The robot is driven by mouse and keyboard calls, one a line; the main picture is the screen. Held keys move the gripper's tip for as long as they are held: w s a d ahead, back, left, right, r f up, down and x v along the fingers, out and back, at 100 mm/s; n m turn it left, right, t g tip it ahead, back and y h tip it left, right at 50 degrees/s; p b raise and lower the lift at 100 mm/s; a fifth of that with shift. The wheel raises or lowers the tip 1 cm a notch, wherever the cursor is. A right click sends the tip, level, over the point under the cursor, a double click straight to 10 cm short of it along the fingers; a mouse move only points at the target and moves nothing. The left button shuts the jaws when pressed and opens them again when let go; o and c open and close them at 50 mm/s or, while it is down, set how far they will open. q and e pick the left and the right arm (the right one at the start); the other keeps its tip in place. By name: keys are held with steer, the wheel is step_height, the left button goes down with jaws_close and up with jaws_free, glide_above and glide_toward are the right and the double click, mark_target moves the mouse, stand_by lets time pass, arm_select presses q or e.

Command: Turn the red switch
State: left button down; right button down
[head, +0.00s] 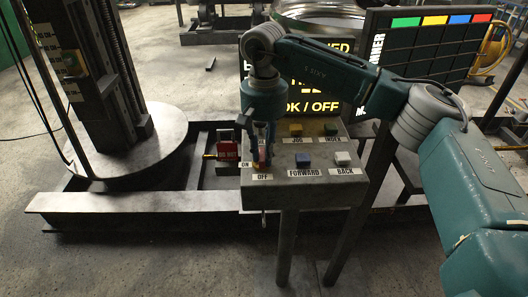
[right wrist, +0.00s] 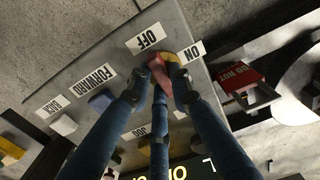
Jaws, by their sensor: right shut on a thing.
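The red switch (right wrist: 158,76) sits at the corner of the grey control panel, beside the OFF label (right wrist: 150,39) and the ON label (right wrist: 193,53). In the head view it is mostly hidden by my gripper, and only a little red (head: 256,164) shows. My right gripper (head: 262,153) reaches down from above. In the right wrist view its blue fingers (right wrist: 160,92) are shut around the switch. The switch's visible end lies near the OFF label, but its exact setting is hard to tell. My left gripper is in neither view.
The panel (head: 313,160) also carries a yellow button (head: 296,129), a green button (head: 331,128), a blue button (head: 303,160) and a white button (head: 342,158). A red lock-like box (head: 227,146) stands left of it. A lit sign (head: 312,106) is behind.

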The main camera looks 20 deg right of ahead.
mark_target(264, 153)
steer(key=shift+w+r, duration=0.1)
steer(key=shift+r, duration=0.05)
stand_by(0.4)
steer(key=c, duration=1.5)
jaws_free()
steer(key=shift+c, duration=0.2)
step_height(264, 153, up, 12)
